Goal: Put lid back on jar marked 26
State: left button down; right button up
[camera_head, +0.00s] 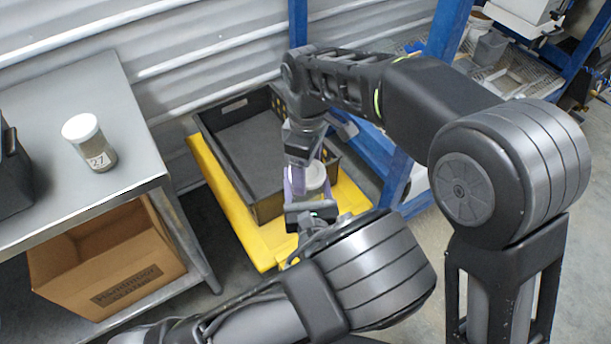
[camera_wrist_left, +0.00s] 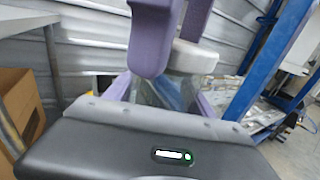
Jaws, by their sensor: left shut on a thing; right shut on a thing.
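A clear jar (camera_wrist_left: 165,93) stands between the purple fingers of my left gripper (camera_wrist_left: 163,100), which is shut on it. Its marking is not visible. A white lid (camera_wrist_left: 196,57) is at the jar's mouth, and it also shows in the head view (camera_head: 315,175). My right gripper (camera_head: 301,176) points down from above with its purple fingers shut on the lid. The lid and jar look in contact or nearly so; I cannot tell whether the lid is fully seated. The fingers hide part of both.
A white-lidded jar marked 27 (camera_head: 92,145) stands on the grey metal table (camera_head: 95,95) at left. A cardboard box (camera_head: 105,262) is below it. A black crate (camera_head: 222,165) sits on a yellow platform (camera_head: 255,240) beneath my grippers. Blue posts (camera_head: 447,30) stand close by on the right.

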jog(key=m, duration=0.8)
jog(key=o, duration=1.6)
jog(key=shift+c, duration=0.2)
jog(key=shift+r, duration=2.25)
